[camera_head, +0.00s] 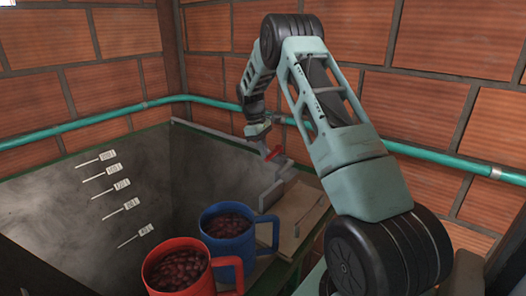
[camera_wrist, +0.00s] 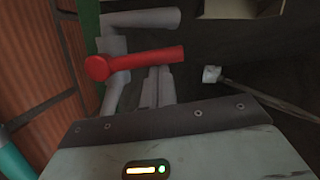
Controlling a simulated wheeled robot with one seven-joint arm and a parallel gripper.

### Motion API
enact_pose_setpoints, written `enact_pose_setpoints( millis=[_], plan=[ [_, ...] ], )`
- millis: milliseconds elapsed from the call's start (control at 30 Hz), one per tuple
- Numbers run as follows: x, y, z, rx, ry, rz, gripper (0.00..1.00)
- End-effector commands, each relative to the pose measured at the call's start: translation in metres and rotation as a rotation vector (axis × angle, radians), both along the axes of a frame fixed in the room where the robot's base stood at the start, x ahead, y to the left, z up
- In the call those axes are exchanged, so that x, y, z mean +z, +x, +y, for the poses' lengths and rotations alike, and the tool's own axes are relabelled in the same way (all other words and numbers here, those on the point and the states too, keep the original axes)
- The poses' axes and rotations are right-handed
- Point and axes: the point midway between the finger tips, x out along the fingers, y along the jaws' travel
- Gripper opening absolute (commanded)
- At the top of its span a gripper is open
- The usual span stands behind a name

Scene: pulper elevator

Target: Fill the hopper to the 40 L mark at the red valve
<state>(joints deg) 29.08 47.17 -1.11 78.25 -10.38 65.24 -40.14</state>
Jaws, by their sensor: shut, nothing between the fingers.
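The hopper (camera_head: 60,178) is a deep grey bin at the left of the head view. Several white level marks run down its inner wall, the lowest one (camera_head: 135,235) deep inside; their text is too small to read surely. I cannot make out any water level. The red valve handle (camera_head: 273,154) sits on a pipe at the hopper's far right corner. In the wrist view the red handle (camera_wrist: 140,61) lies crosswise in front of my gripper (camera_wrist: 158,82), whose fingers are shut and empty. Whether they touch the handle I cannot tell.
A blue mug (camera_head: 208,239) and a red mug (camera_head: 208,262), both full of dark red cherries, stand at the near side of the hopper. A teal pipe (camera_head: 445,160) runs along the brick walls. A wooden board (camera_head: 300,208) lies right of the hopper.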

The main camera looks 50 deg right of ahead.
Motion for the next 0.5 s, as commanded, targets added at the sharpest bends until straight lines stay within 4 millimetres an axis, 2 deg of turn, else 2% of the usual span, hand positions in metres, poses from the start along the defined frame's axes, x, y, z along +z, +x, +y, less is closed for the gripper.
enact_pose_setpoints(
  millis=[500],
  plan=[
    [0.0000, -0.0080, 0.0006, 0.103, 0.000, 0.000, 0.00]
  ],
)
